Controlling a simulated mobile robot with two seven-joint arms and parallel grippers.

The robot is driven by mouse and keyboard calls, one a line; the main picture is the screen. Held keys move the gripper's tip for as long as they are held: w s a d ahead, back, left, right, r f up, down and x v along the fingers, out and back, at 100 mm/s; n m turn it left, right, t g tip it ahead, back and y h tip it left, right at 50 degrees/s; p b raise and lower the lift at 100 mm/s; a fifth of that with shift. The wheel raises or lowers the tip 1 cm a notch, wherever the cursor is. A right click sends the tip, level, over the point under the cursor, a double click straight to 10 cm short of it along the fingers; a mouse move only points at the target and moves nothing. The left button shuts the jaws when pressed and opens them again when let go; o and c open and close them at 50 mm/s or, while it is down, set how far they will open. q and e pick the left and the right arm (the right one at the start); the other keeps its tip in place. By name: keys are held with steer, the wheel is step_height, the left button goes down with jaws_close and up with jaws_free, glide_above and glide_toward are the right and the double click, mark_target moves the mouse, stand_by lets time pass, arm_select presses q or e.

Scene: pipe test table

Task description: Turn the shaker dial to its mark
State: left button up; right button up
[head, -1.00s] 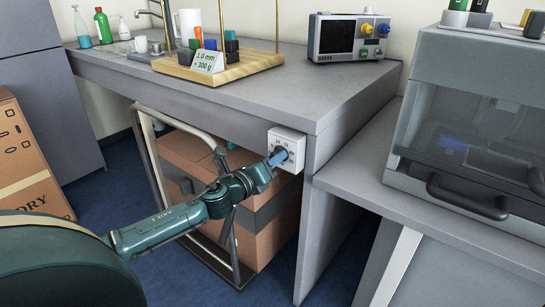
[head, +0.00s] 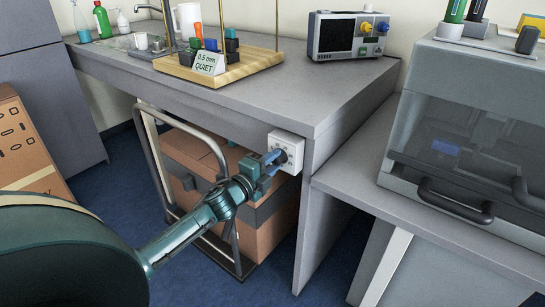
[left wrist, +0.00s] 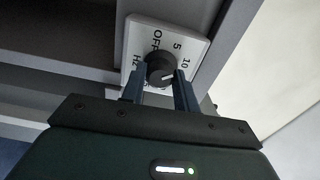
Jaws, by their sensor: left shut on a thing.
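The dial is a round dark knob (left wrist: 160,69) on a white panel (left wrist: 143,36) with printed marks; "OFF", "5" and "10" are readable in the left wrist view. A short white line on the knob points roughly toward the "10" side. In the head view the panel (head: 292,143) sits on the table's front edge near its right corner, and the knob is partly hidden. My left gripper (head: 273,163) is shut on the knob, with one finger on each side. A card (head: 207,64) on the tabletop reads "0.5 mm QUIET". My right gripper is not in view.
A trolley frame (head: 160,165) and cardboard box (head: 265,222) stand under the table (head: 160,82), close to my left arm. A lidded cabinet (head: 470,120) stands at right on a lower bench (head: 365,183). An instrument (head: 345,37) stands at the back.

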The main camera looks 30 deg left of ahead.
arm_select(q)
steer(key=n+p, duration=0.8)
steer(key=n, duration=0.7)
steer(key=shift+p, duration=0.3)
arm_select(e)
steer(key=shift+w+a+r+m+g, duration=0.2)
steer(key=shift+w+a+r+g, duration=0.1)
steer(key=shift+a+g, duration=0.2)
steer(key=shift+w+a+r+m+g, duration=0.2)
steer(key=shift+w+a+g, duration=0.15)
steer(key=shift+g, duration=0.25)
arm_select(q)
steer(key=shift+n, duration=0.3)
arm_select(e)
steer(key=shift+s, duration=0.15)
arm_select(q)
steer(key=o, duration=1)
steer(key=shift+c, duration=0.2)
